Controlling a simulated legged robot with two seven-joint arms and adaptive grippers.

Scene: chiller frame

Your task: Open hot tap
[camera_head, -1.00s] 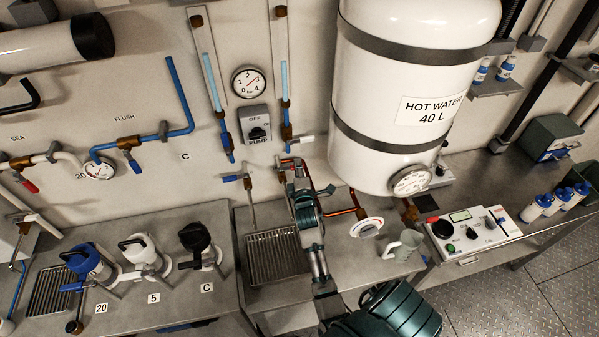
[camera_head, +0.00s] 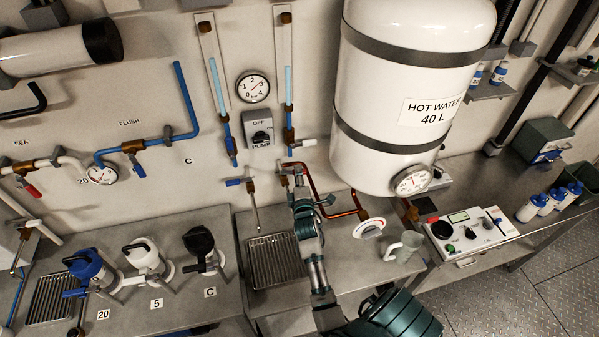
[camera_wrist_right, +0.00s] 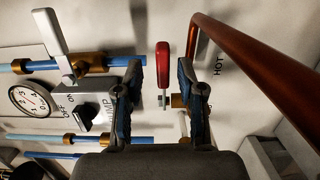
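The hot tap's red lever handle (camera_wrist_right: 163,65) shows in the right wrist view, with a brass valve body (camera_wrist_right: 180,100) near its lower end and a copper pipe beside it. My right gripper (camera_wrist_right: 159,72) is open. Its two fingers appear on either side of the handle, with visible gaps on both sides; the depth between them is unclear. In the head view my right gripper (camera_head: 301,182) is at the tap beside the copper pipe (camera_head: 314,190), and it largely hides the tap there. My left gripper is not in view.
A blue-handled tap (camera_head: 238,182) stands just left, above a drain grate (camera_head: 275,262). The hot water tank (camera_head: 410,100) hangs to the right. A pump switch (camera_head: 259,130) is on the wall above. A grey jug (camera_head: 403,247) stands on the counter.

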